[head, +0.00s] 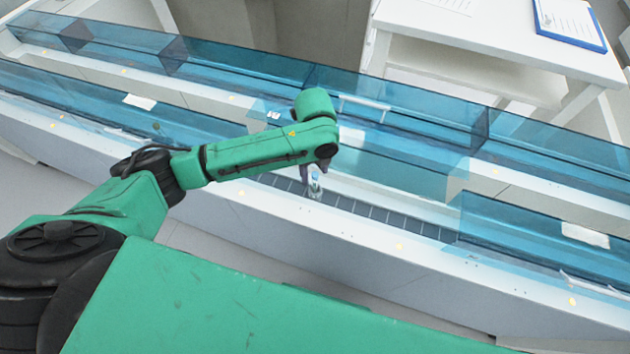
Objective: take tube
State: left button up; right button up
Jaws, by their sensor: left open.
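A small clear tube (315,188) with a pale top stands upright, as far as I can tell, on the dark segmented track (375,212). My left gripper (314,175) points down at the track, right at the tube's upper part. Its fingers are small and partly hidden under my green wrist. It is open; I cannot tell whether the fingers touch the tube. My right gripper is not in view.
Blue transparent panels (400,112) run along both sides of the long white track housing (400,265). A white table (500,40) with a blue clipboard (570,22) stands behind. The track to the right of the tube looks empty.

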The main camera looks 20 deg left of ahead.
aim_at(315, 181)
pick_arm(q)
jog(key=f, duration=0.3)
jog(key=f+p, duration=0.1)
jog(key=shift+w+f, duration=0.3)
jog(key=shift+f, duration=0.1)
jog(key=shift+s+f, duration=0.1)
jog(key=shift+f, duration=0.3)
jog(key=c, duration=0.3)
grip_shut()
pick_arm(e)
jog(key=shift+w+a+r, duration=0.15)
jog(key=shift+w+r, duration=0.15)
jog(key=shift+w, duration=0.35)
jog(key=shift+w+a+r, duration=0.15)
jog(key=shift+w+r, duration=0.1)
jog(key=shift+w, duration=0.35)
pick_arm(q)
jog(key=shift+r, duration=0.5)
notch_tip(315, 181, up, 19)
jog(key=b, duration=0.1)
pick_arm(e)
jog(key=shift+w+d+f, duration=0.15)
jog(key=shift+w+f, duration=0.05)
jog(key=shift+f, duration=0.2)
